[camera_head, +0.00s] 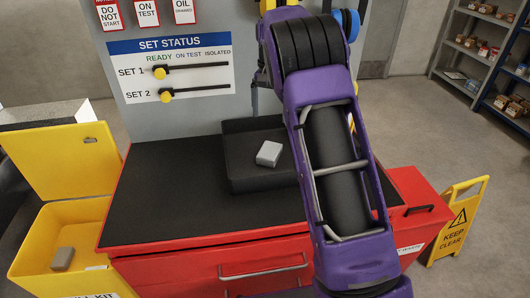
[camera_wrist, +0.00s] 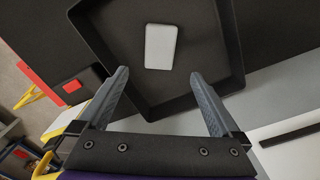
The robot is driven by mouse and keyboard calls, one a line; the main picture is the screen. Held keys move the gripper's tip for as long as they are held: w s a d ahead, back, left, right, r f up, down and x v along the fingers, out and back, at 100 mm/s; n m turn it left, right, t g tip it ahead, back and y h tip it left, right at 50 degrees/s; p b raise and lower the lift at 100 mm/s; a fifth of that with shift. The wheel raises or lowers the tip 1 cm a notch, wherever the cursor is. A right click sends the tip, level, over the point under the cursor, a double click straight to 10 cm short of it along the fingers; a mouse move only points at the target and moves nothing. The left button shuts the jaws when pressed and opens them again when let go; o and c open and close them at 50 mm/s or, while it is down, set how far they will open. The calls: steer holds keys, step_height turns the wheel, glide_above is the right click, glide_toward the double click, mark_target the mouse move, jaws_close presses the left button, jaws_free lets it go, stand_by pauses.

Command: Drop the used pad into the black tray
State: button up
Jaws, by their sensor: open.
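A light grey pad (camera_head: 268,153) lies flat on the floor of the black tray (camera_head: 240,170), clear of its walls. In the wrist view the same pad (camera_wrist: 160,47) lies beyond the fingertips, inside the tray (camera_wrist: 150,93). My gripper (camera_wrist: 157,76) is open with nothing between its fingers, and the pad is apart from both. In the head view my purple arm hides the tray's right part and most of my gripper. A second, browner grey pad (camera_head: 62,258) sits in the open yellow spill-kit bin (camera_head: 35,240). No marking shows which pad is used.
The tray stands on the black top (camera_head: 150,200) of a red cabinet (camera_head: 205,270), before a grey status panel (camera_head: 190,110). The black top left of the tray is clear. A yellow caution sign (camera_head: 458,220) and shelves (camera_head: 480,45) stand at right.

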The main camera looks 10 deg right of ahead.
step_height(320, 180, up, 8)
stand_by(0.5)
